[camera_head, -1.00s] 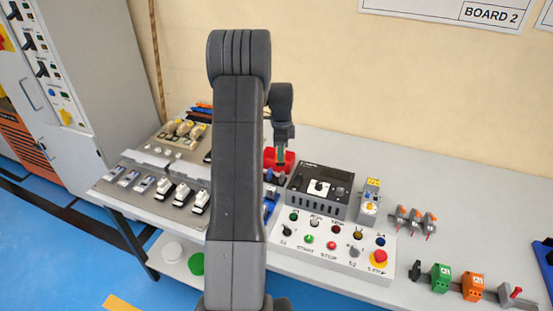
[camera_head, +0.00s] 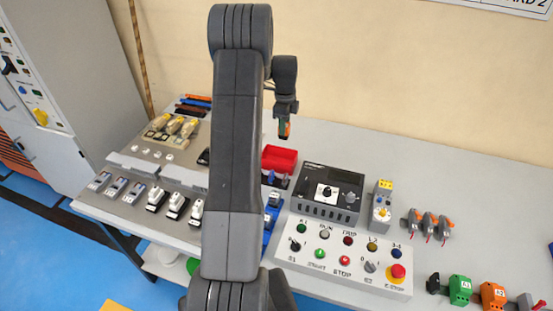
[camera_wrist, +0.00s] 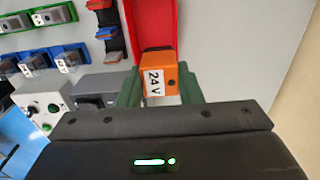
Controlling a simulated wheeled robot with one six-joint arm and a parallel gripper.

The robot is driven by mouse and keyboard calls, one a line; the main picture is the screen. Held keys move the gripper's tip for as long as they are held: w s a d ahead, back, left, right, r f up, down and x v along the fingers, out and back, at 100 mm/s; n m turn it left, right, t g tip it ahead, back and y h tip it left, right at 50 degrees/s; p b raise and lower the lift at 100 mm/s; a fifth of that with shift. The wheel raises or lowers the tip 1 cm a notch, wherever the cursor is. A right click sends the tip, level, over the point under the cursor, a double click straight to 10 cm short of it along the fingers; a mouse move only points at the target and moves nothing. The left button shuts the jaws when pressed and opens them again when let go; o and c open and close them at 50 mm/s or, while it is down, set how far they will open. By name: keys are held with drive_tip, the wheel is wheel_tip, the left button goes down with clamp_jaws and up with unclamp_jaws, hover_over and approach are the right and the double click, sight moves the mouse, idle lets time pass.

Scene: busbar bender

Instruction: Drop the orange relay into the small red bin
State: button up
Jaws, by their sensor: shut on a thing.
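The orange relay (camera_wrist: 155,76), labelled 24 V, sits between the green fingers of my gripper (camera_wrist: 158,90) in the wrist view. My gripper is shut on it. In the head view my gripper (camera_head: 284,130) hangs above and slightly behind the small red bin (camera_head: 279,158), with a bit of orange at its tip. The red bin (camera_wrist: 150,25) also shows in the wrist view, beyond the relay and cut off by the top edge. The relay hides part of its near rim.
A black-topped control box (camera_head: 328,190) stands right of the bin, behind a white button panel (camera_head: 340,258). Several relays and switches stand along the bench to the right. Grey racks of parts lie to the left. The bench behind the control box is clear, up to the wall.

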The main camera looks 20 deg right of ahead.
drive_tip(key=shift+f+b, duration=1.2)
drive_tip(key=shift+f, duration=1.35)
drive_tip(key=o, duration=1.2)
drive_tip(key=shift+c, duration=0.2)
drive_tip(key=shift+r, duration=0.1)
wheel_tip(320, 180, up, 14)
drive_tip(key=p, duration=0.4)
drive_tip(key=shift+f, duration=0.2)
